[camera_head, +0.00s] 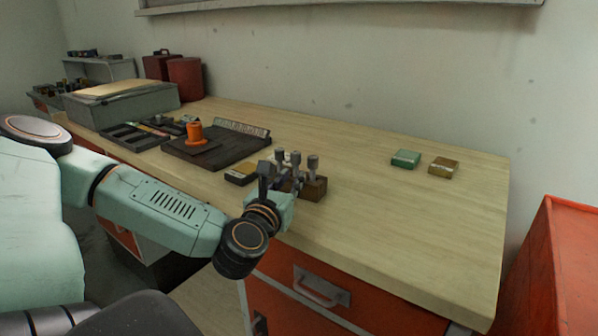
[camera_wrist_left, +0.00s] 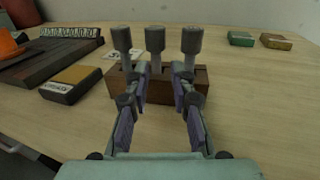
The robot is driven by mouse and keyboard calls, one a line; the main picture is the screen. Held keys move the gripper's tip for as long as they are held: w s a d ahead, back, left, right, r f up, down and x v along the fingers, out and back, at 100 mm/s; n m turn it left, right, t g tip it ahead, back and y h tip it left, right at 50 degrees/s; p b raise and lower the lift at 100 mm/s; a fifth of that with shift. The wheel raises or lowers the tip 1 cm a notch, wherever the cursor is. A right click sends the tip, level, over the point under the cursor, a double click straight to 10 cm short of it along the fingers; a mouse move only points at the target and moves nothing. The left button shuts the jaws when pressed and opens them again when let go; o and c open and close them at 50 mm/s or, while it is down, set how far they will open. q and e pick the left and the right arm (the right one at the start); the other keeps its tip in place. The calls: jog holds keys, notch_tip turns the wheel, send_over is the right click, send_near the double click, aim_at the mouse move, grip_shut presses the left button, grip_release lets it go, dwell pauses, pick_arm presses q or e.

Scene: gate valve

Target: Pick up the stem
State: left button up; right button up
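Three grey stems with thick round heads stand upright in a row in a brown wooden block (camera_wrist_left: 200,78). In the wrist view they are the left stem (camera_wrist_left: 122,40), the middle stem (camera_wrist_left: 155,42) and the right stem (camera_wrist_left: 191,42). The head view also shows the stems (camera_head: 313,162) and the block (camera_head: 316,189). My left gripper (camera_wrist_left: 160,72) is open, its fingers pointing at the block, one on each side of the middle stem's line. I cannot tell whether the fingers touch anything. The left gripper (camera_head: 283,181) partly hides the block in the head view. My right gripper is not in view.
A yellow-and-black box (camera_head: 241,173) lies just left of the block. Behind it is a dark board (camera_head: 222,150) with an orange part (camera_head: 196,133). A green box (camera_head: 405,159) and a brown box (camera_head: 443,167) lie at the right.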

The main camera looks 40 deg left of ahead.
aim_at(295, 171)
pick_arm(q)
jog(key=shift+w+a+b, duration=0.65)
jog(key=shift+w+a, duration=0.15)
jog(key=shift+w, duration=0.85)
jog(key=shift+s+a+r, duration=0.1)
jog(key=shift+s+a, duration=0.05)
jog(key=shift+s, duration=0.2)
jog(key=shift+c, duration=0.5)
jog(key=shift+w, duration=0.25)
grip_shut()
jog(key=shift+s, duration=0.15)
